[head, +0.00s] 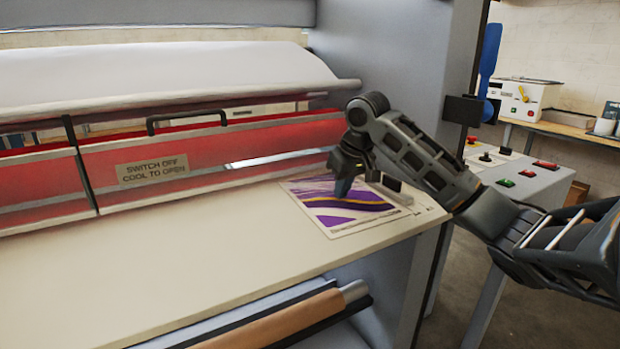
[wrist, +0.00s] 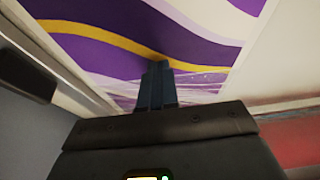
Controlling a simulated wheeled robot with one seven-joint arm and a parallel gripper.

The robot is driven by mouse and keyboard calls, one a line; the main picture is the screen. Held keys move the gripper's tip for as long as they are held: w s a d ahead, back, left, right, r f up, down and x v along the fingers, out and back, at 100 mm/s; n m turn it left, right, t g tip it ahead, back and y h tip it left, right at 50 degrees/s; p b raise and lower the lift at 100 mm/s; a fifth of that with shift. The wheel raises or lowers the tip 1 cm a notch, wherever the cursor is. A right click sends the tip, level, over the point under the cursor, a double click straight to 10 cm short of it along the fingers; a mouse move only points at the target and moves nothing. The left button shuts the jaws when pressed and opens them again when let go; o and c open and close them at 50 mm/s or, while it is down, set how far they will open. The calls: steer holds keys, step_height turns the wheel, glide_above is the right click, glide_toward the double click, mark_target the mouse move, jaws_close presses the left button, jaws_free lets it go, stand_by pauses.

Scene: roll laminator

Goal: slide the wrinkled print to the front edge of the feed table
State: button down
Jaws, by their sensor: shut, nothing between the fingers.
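The print (head: 350,207), with purple, white and yellow wavy bands, lies flat on the right end of the cream feed table (head: 200,240). It also fills the upper middle of the wrist view (wrist: 130,30). My gripper (head: 342,190) points down over the print, and its fingertips (wrist: 155,70) appear at or very close to the print's surface. The fingers are shut with nothing between them. Whether they touch the print I cannot tell. Wrinkles are not clearly visible. Part of the print's back is hidden behind my gripper.
The red guard (head: 220,150), labelled "SWITCH OFF COOL TO OPEN", runs behind the table. A white roll (head: 150,85) lies above it. A grey control panel (head: 520,175) with buttons stands at the right. The table's left and middle are clear. A brown roll (head: 280,322) sits below the front edge.

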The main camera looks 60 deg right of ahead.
mark_target(367, 215)
steer(key=shift+s+f, duration=0.1)
steer(key=shift+f, duration=0.05)
steer(key=shift+s+a+p, duration=0.2)
steer(key=shift+s+a, duration=0.3)
steer(key=shift+s, duration=0.35)
steer(key=shift+s+a+p, duration=0.15)
steer(key=shift+s+a, duration=0.3)
steer(key=shift+s, duration=0.4)
steer(key=shift+s+a, duration=0.3)
steer(key=shift+s, duration=0.3)
steer(key=shift+s+a, duration=0.3)
steer(key=shift+s, duration=0.3)
steer(key=shift+s+a, duration=0.3)
steer(key=shift+s, duration=0.3)
steer(key=shift+s+a, duration=0.4)
steer(key=shift+s, duration=0.35)
steer(key=shift+s, duration=0.1)
